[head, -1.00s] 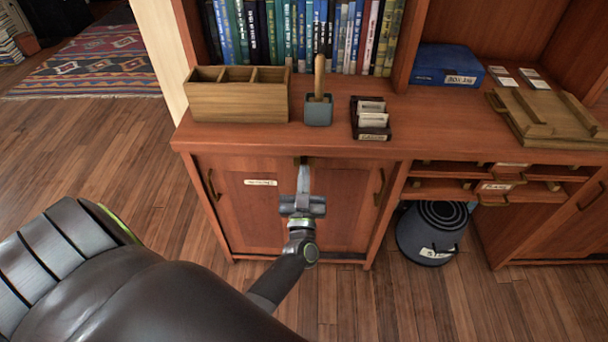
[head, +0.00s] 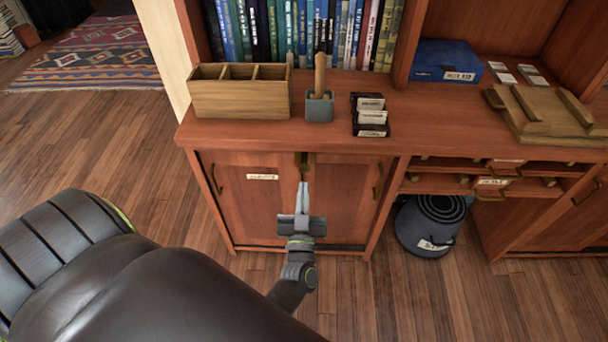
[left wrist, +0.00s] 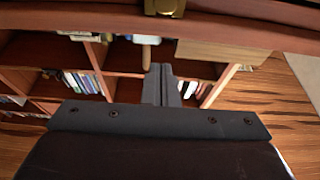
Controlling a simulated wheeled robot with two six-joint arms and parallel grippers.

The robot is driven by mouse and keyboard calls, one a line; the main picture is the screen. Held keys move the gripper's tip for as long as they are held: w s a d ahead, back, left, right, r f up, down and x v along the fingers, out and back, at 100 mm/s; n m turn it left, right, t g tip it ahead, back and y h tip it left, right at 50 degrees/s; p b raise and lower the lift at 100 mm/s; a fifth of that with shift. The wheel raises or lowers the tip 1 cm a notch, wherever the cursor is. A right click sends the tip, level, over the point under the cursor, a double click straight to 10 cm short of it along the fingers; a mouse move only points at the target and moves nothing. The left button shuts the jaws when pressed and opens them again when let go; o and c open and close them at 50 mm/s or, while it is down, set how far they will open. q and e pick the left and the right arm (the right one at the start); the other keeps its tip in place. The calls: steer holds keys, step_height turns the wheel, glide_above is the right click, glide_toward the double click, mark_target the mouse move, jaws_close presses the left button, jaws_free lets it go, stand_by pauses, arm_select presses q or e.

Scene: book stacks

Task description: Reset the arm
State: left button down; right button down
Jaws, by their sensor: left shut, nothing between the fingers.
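My left gripper (head: 303,187) is in front of the wooden cabinet doors (head: 340,205), below the counter edge. Its fingers are together with nothing between them. The fingertips are a little below a brass latch (head: 304,160) at the top of the doors, and look apart from it. In the left wrist view the closed fingers (left wrist: 160,72) point toward the shelving, and a brass fitting (left wrist: 164,8) shows at the top edge. My right gripper is not in view.
The counter (head: 430,125) holds a wooden divided box (head: 240,98), a small grey holder (head: 319,108) with a wooden handle, a card tray (head: 370,117), a blue box (head: 446,62) and a wooden tray (head: 550,115). A dark bin (head: 428,228) stands below. Open floor (head: 100,140) lies left.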

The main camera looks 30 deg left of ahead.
arm_select(q)
steer(key=shift+v, duration=0.8)
steer(key=s+d+f+m+g+h+p, duration=0.1)
steer(key=s+f+m+g+h, duration=0.3)
steer(key=f, duration=0.8)
steer(key=s+d+f+m+g+h+p, duration=0.1)
steer(key=s+f+m+g+h+p, duration=0.3)
steer(key=f, duration=0.9)
steer(key=s+a+f+g, duration=0.2)
steer(key=s+f+g, duration=0.1)
steer(key=s, duration=0.6)
steer(key=s+a+f+n+g+h, duration=0.1)
steer(key=s+a+f+g, duration=0.1)
steer(key=s+f, duration=0.3)
steer(key=s+a+f+n+g+h, duration=0.1)
steer(key=s+f+g, duration=0.3)
steer(key=s, duration=1)
steer(key=shift+a+f+g, duration=0.3)
steer(key=shift+a+f, duration=0.05)
steer(key=shift+a, duration=0.2)
